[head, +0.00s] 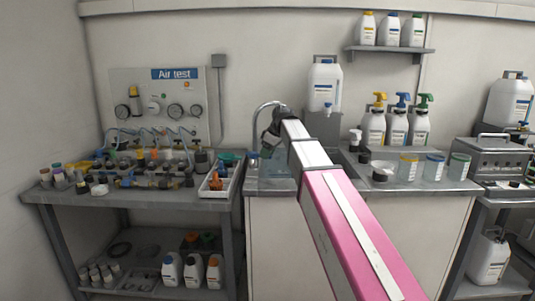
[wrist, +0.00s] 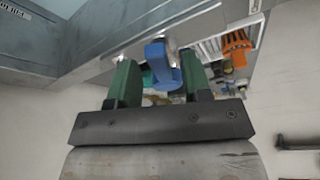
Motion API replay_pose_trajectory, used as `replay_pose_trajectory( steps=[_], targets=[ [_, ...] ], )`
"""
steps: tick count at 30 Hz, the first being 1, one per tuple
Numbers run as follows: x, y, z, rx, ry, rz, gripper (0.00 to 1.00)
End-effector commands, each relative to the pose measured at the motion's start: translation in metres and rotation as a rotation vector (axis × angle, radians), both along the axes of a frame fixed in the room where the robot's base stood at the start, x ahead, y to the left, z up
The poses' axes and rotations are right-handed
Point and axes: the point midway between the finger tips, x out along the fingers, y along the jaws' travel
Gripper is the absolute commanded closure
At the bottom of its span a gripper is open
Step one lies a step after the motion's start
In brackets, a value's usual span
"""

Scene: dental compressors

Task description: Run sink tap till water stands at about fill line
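The sink (head: 277,181) is set in the middle counter, and its inside is grey-blue in the head view. I cannot make out a fill line or a water level. The grey tap spout (head: 266,104) arches over it, and no stream is clear. My gripper (head: 268,141) is low beside the spout, partly hidden by my wrist. In the wrist view its two green fingers (wrist: 160,80) stand apart on either side of a blue tap handle (wrist: 162,62). The handle is close to the right finger; firm contact is not clear. The blue handle also shows small in the head view (head: 253,157).
A white tray (head: 222,183) with tools lies left of the sink; an orange brush (wrist: 236,47) shows there in the wrist view. Spray bottles (head: 397,125) and cups (head: 434,166) stand right. A white canister (head: 324,86) stands behind. Small parts crowd the left bench (head: 50,196).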

Motion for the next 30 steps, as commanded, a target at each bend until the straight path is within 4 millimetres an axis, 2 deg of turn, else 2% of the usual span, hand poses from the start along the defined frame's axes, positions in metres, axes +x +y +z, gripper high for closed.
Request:
replay_pose_trajectory(
  steps=[5,8,21,30],
  targets=[
    [0.0,-0.001,0.003,0.001,-0.001,0.0,0.55],
    [-0.002,-0.004,0.012,0.001,-0.001,0.0,0.55],
    [-0.012,-0.031,0.081,0.0,-0.002,-0.001,0.55],
    [-0.016,-0.038,0.1,0.0,0.0,0.0,0.55]
  ],
)
